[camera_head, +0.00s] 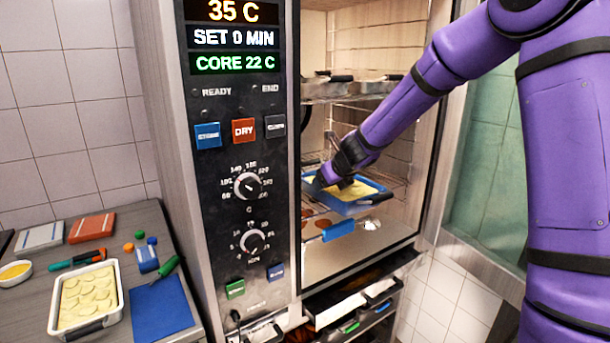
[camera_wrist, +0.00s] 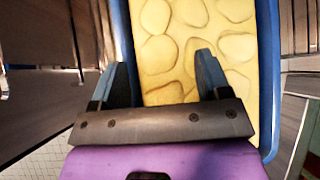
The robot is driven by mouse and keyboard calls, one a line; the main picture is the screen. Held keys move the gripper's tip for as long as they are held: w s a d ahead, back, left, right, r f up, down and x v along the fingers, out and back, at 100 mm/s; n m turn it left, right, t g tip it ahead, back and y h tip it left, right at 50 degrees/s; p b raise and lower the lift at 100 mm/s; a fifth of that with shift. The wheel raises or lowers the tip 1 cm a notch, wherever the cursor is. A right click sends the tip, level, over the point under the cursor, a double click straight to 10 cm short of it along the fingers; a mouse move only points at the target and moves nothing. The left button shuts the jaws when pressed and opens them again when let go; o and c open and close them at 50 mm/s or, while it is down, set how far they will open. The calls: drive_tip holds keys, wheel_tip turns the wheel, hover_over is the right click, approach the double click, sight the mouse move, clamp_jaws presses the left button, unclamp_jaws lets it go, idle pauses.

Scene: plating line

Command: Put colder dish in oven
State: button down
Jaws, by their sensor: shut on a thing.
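A blue dish (camera_head: 350,208) with pale yellow, sliced-looking food is inside the open oven (camera_head: 400,232), at the level of a middle wire rack. My gripper (camera_head: 338,180) reaches into the oven and is shut on the dish. In the wrist view my gripper (camera_wrist: 160,85) has its fingers at the near part of the blue dish (camera_wrist: 273,60); the exact grip is partly hidden. I cannot tell whether the dish rests on the rack. A white dish (camera_head: 113,316) with similar yellow slices stands on the counter at the left.
The oven panel (camera_head: 240,170) reads 35 C, SET 0 MIN, CORE 22 C. Trays (camera_head: 340,88) sit on a rack above; another rack with a blue-handled item (camera_head: 338,231) is below. An open drawer (camera_head: 345,305) juts out beneath. The counter holds a blue mat (camera_head: 160,308) and small tools.

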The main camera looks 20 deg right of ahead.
drive_tip(key=w+a, duration=0.1)
drive_tip(key=w, duration=0.4)
drive_tip(key=w+a, duration=0.1)
drive_tip(key=w, duration=0.4)
drive_tip(key=w+a, duration=0.1)
drive_tip(key=w, duration=0.5)
drive_tip(key=shift+a+r, duration=0.15)
drive_tip(key=shift+a, duration=0.05)
drive_tip(key=shift+f, duration=1.75)
drive_tip(key=shift+c, duration=0.4)
unclamp_jaws()
drive_tip(key=shift+f, duration=0.15)
drive_tip(key=v, duration=1.2)
drive_tip(key=shift+s, duration=0.1)
